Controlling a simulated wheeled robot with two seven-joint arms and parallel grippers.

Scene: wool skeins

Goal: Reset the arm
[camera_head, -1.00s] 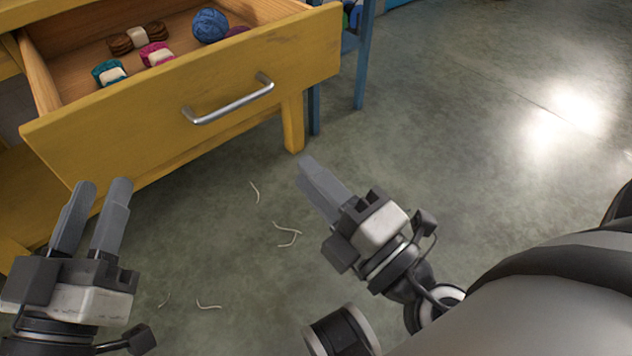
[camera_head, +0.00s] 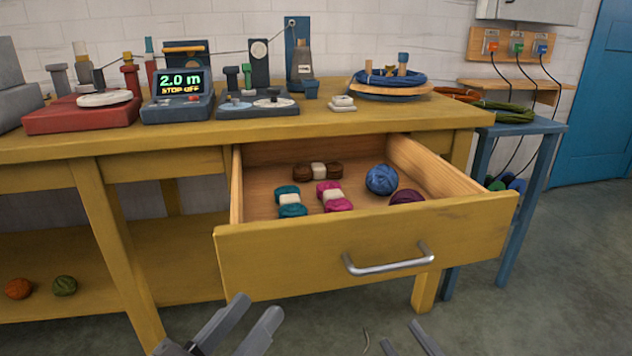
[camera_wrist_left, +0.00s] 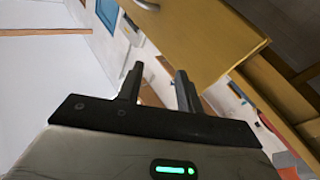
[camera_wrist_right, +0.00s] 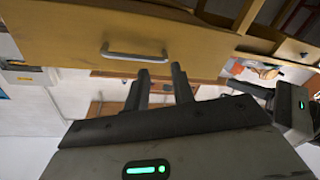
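My left gripper (camera_head: 258,306) is at the bottom of the head view, below and in front of the open drawer. Its two fingers stand apart with nothing between them, and the left wrist view shows the same gap (camera_wrist_left: 157,78). My right gripper (camera_head: 399,334) shows only its fingertips at the bottom edge, right of the left one. Its fingers are also apart and empty in the right wrist view (camera_wrist_right: 160,77). Both grippers are clear of the drawer front (camera_head: 300,262) and its handle (camera_head: 388,265). Most of both arms is hidden below the frame.
The yellow drawer is pulled out, holding brown (camera_head: 318,171), teal (camera_head: 290,203) and pink (camera_head: 333,197) skeins, a blue ball (camera_head: 381,179) and a purple one (camera_head: 406,196). The workbench (camera_head: 130,144) carries devices. A blue side table (camera_head: 520,130) stands right. Floor at right is open.

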